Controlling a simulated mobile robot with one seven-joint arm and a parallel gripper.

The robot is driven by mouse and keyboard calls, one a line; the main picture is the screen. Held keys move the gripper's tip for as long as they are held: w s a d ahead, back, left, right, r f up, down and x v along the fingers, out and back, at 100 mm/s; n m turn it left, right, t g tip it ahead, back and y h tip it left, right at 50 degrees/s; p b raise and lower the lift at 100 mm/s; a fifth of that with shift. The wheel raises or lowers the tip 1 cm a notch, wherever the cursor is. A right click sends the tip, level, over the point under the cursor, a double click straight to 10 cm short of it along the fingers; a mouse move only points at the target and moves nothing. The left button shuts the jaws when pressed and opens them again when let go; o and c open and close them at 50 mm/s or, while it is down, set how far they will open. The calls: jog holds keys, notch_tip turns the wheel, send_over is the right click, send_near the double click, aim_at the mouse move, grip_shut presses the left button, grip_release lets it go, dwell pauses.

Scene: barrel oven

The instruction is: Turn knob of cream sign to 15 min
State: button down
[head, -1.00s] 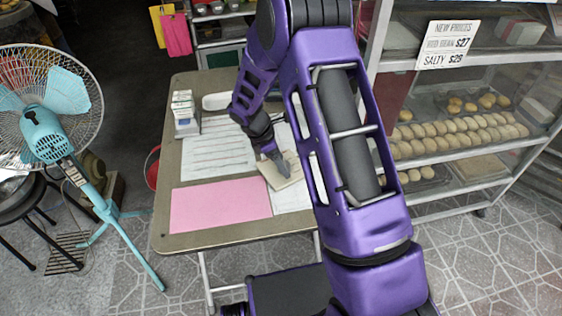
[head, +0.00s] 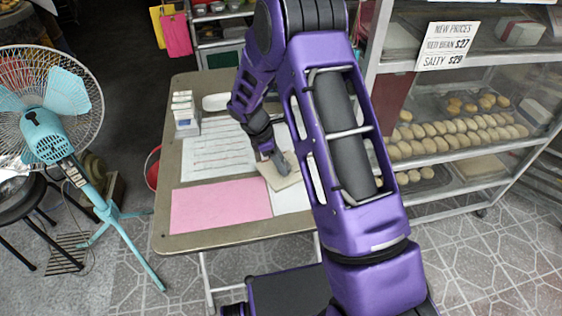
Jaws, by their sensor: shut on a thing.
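A cream sign (head: 291,181) lies flat on the table, right of its middle. My gripper (head: 281,166) is over the cream sign with its fingertips down at the sign's face. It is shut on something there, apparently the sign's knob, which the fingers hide. The dial markings are too small to read, so I cannot tell the knob's setting. My purple arm hides the right part of the table.
On the table (head: 165,222) lie a pink sheet (head: 220,205) and printed papers (head: 215,150). A small white box stack (head: 185,112) and a white dish (head: 217,102) stand at the back. A teal fan (head: 45,135) stands left. A bun display case (head: 455,130) stands right.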

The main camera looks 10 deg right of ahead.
jog(key=m, duration=0.1)
jog(key=m+g, duration=0.1)
jog(key=m, duration=0.1)
jog(key=m+g, duration=0.1)
jog(key=m, duration=0.1)
jog(key=shift+w+d+y, duration=0.1)
jog(key=shift+w+y, duration=0.2)
jog(key=shift+y, duration=0.1)
jog(key=m+g+y, duration=0.1)
jog(key=m, duration=0.4)
jog(key=shift+w+d, duration=0.1)
jog(key=shift+d, duration=0.05)
jog(key=shift+m+g, duration=0.3)
jog(key=shift+m, duration=0.1)
jog(key=shift+c, duration=1.6)
grip_release()
jog(key=p+v, duration=0.2)
jog(key=v, duration=1.5)
jog(key=shift+d+r, duration=0.25)
jog(key=shift+r, duration=0.1)
